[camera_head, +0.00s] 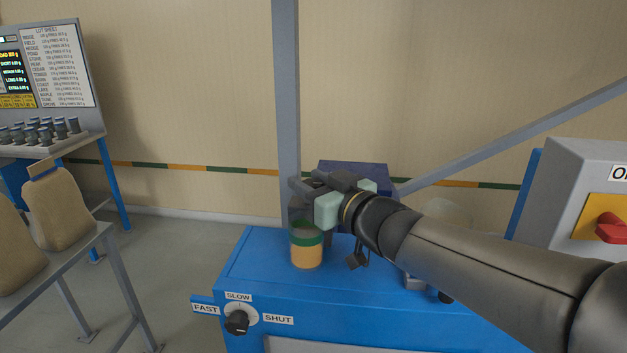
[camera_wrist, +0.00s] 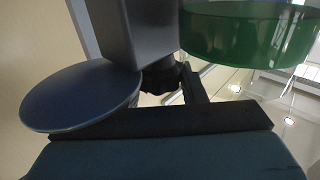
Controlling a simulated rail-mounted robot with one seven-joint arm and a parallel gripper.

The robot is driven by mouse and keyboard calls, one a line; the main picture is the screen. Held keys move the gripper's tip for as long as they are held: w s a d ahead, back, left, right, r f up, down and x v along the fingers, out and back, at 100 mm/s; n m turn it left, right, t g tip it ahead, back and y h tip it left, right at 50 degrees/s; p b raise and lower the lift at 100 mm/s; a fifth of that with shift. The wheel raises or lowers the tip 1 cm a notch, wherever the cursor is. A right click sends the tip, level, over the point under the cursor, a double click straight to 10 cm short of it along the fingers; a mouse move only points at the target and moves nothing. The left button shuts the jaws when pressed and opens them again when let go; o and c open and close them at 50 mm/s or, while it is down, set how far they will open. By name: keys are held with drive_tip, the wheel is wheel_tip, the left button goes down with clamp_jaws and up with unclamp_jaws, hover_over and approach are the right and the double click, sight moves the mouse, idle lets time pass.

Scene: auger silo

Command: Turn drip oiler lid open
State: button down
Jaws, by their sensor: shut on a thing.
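The drip oiler (camera_head: 306,250) stands upright on the blue machine top, with orange oil below and a green band above. My gripper (camera_head: 314,187) is at its top, reaching in from the right, and is shut on what seems to be its lid. In the wrist view a blue-grey disc (camera_wrist: 80,97), apparently the lid, lies beside the dark gripper finger (camera_wrist: 165,125). The oiler's green band (camera_wrist: 250,32) shows at upper right there, apart from the disc. The exact grip contact is hidden.
A grey upright post (camera_head: 287,110) stands just behind the oiler. A dark blue box (camera_head: 355,172) is behind my gripper. A FAST/SLOW/SHUT knob (camera_head: 238,321) is on the blue machine (camera_head: 350,300) front. A grey cabinet with a red switch (camera_head: 611,228) stands at right.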

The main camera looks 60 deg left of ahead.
drive_tip(key=c, duration=0.9)
unclamp_jaws()
drive_tip(key=shift+f, duration=0.15)
drive_tip(key=d, duration=1.1)
drive_tip(key=w+d+b, duration=0.1)
drive_tip(key=d, duration=0.5)
drive_tip(key=shift+d, duration=0.2)
